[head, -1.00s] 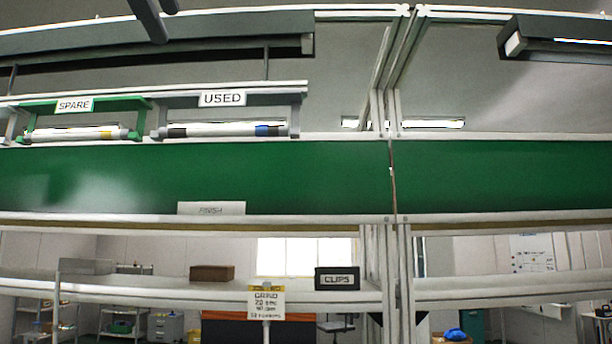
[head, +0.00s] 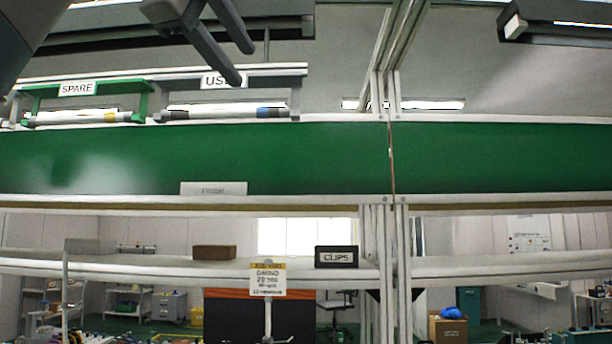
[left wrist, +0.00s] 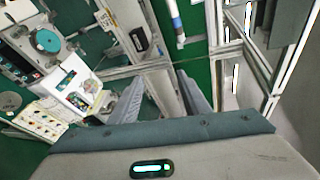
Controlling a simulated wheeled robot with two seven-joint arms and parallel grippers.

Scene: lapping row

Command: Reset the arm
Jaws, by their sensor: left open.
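My left gripper (head: 246,62) comes in from the upper left of the head view, in front of the upper rail and partly over the USED sign. Its two fingers are apart with nothing between them. In the left wrist view the open fingers of my left gripper (left wrist: 160,95) show above the wrist housing, with shelf rails and green panel beyond them. My right gripper is not in view.
A SPARE holder (head: 145,100) and a USED holder (head: 295,95) carry tubes on the upper rail. A green panel (head: 480,155) spans below. A CLIPS box (head: 337,257) and a brown block (head: 214,252) sit on the lower shelf. A lamp (head: 515,25) hangs upper right.

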